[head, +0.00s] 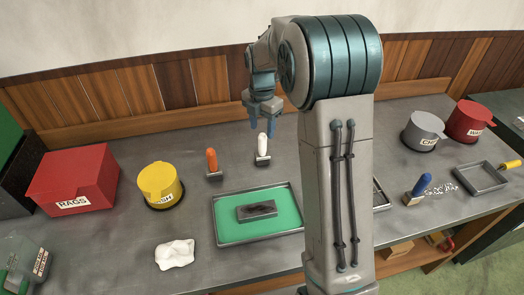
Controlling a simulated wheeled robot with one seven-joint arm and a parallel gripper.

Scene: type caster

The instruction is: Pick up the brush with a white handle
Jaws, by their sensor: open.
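The brush with a white handle (263,147) stands upright on the grey bench, behind the green tray and left of my arm's column. Its dark base rests on the bench top. My gripper (264,123) is open, with its blue fingers pointing down. In the picture it appears just above the top of the white handle. Nothing shows between the fingers. I cannot tell from this one view how far apart in depth the fingers and handle are.
An orange-handled brush (211,161) stands close to the left. A green-floored tray (226,232) holding a dark block lies in front. A yellow can (161,186), a red rags box (75,180) and a white cloth (175,255) are left. A blue-handled brush (421,186) is right.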

